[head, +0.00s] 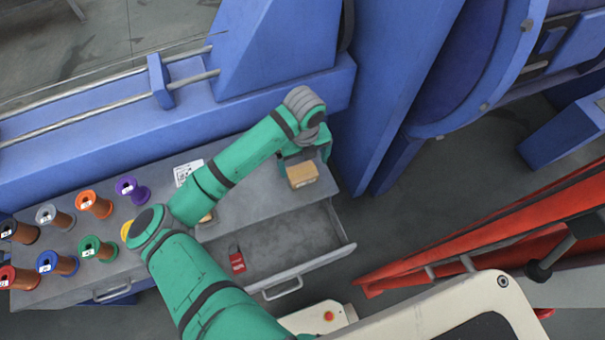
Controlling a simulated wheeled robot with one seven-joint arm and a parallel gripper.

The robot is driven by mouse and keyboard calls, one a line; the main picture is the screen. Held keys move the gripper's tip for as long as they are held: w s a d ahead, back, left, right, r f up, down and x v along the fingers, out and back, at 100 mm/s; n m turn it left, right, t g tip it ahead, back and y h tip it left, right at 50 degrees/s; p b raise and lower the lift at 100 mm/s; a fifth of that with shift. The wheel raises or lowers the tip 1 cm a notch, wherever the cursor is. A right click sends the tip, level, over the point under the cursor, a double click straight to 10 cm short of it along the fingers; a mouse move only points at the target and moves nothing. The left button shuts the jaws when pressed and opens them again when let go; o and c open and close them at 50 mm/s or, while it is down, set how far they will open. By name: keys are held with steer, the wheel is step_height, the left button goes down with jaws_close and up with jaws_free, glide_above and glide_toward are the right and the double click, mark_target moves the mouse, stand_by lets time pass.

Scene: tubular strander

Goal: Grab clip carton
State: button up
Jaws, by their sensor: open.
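A small tan cardboard carton (303,176), which looks like the clip carton, stands on the right end of the grey bench top (245,190). My gripper (304,157) is at the carton's far side, above the bench, with its jaws open. The wrist hides part of the jaws, and I cannot tell whether they touch the carton.
An open drawer (300,236) below the carton holds a red item (237,261). Blue machinery (280,90) rises behind. A red rail (480,245) stands at right.

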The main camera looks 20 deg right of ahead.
mark_target(303, 172)
steer(key=f, duration=0.8)
steer(key=shift+w+a+f, duration=0.1)
steer(key=shift+w, duration=0.2)
steer(key=c, duration=1.3)
